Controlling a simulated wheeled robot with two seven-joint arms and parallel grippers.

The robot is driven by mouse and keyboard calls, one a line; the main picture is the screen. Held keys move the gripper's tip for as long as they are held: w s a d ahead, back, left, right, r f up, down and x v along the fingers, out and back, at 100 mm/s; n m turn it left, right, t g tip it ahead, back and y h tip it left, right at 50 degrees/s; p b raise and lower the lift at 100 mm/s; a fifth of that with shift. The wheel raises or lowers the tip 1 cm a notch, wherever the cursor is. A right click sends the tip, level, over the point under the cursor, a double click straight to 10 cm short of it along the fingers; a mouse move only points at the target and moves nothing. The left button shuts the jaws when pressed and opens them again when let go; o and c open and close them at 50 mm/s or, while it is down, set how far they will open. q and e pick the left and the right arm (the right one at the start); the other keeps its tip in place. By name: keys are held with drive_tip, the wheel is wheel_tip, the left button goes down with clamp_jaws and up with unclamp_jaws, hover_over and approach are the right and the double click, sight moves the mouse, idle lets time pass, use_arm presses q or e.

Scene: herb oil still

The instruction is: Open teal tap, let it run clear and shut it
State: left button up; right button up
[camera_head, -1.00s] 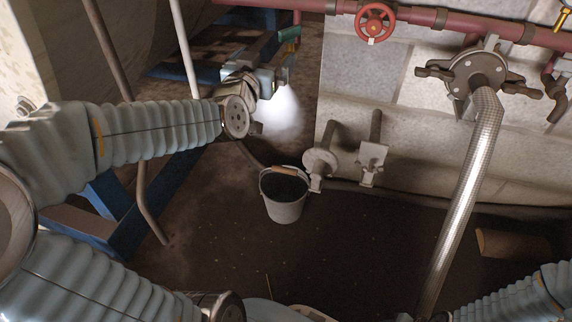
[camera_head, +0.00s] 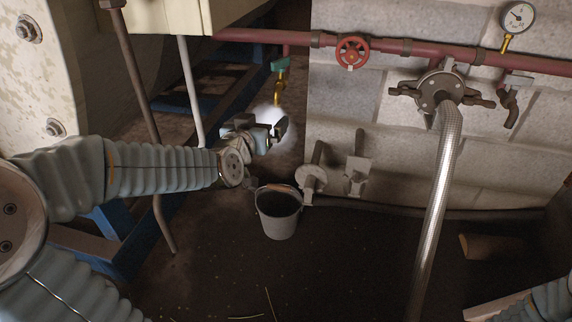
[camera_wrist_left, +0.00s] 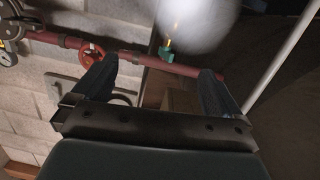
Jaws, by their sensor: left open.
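The teal tap (camera_head: 280,64) hangs from the red pipe, with its brass spout (camera_head: 278,94) pointing down. It also shows in the left wrist view (camera_wrist_left: 167,54), beyond the space between my fingers. A whitish cloud (camera_head: 269,114) spreads just under the spout. My left gripper (camera_head: 283,129) is open and empty, below the tap and apart from it; its two fingers also show in the left wrist view (camera_wrist_left: 158,72). The exact angle of the teal handle is too small to tell. My right gripper is out of view; only part of that arm shows at bottom right.
A grey bucket (camera_head: 279,222) stands on the dark floor below my left gripper. A red handwheel (camera_head: 352,52), a gauge (camera_head: 518,17) and a clamped flange with a braided hose (camera_head: 436,190) are to the right. A pale upright pipe (camera_head: 190,90) stands left of the tap.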

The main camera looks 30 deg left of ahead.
use_arm(q)
drive_tip(key=w+d+f+g+h+p, duration=0.1)
drive_tip(key=d+f+g+h+p, duration=0.2)
drive_tip(key=f, duration=0.9)
drive_tip(key=shift+w+d+g, duration=0.35)
drive_tip(key=shift+d+g, duration=0.05)
drive_tip(key=shift+d, duration=0.95)
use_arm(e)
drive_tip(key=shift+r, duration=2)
use_arm(q)
drive_tip(key=shift+f, duration=0.1)
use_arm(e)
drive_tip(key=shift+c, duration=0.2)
